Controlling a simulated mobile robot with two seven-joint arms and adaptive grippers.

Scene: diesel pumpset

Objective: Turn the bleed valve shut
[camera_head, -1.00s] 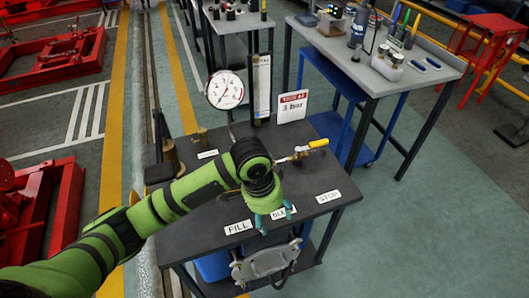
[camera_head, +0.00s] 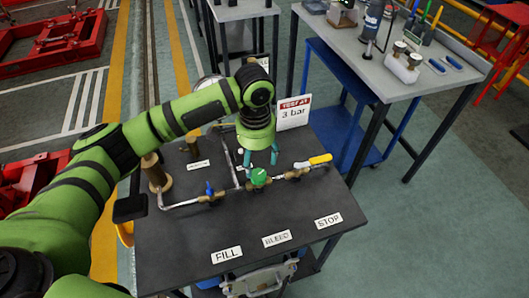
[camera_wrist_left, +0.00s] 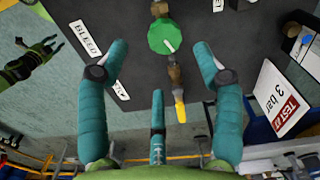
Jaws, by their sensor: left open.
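The bleed valve is a green knob (camera_head: 259,176) on the pipe in the middle of the dark table (camera_head: 180,245), behind the BLEED label (camera_head: 276,239). My left gripper (camera_head: 261,158) hangs just above and behind the knob with teal fingers pointing down. In the left wrist view its fingers are spread wide and empty, and the green knob (camera_wrist_left: 160,36) with a pale mark shows between and slightly beyond the fingertips. I cannot tell from these views whether a finger touches the knob.
On the same pipe, a blue-handled valve (camera_head: 209,189) is left and a yellow lever (camera_head: 320,159) right. A "3 bar" sign (camera_head: 294,113) stands behind. The arm mostly hides the gauge (camera_head: 208,82). A brass post (camera_head: 154,171) stands left. The table front is clear apart from labels.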

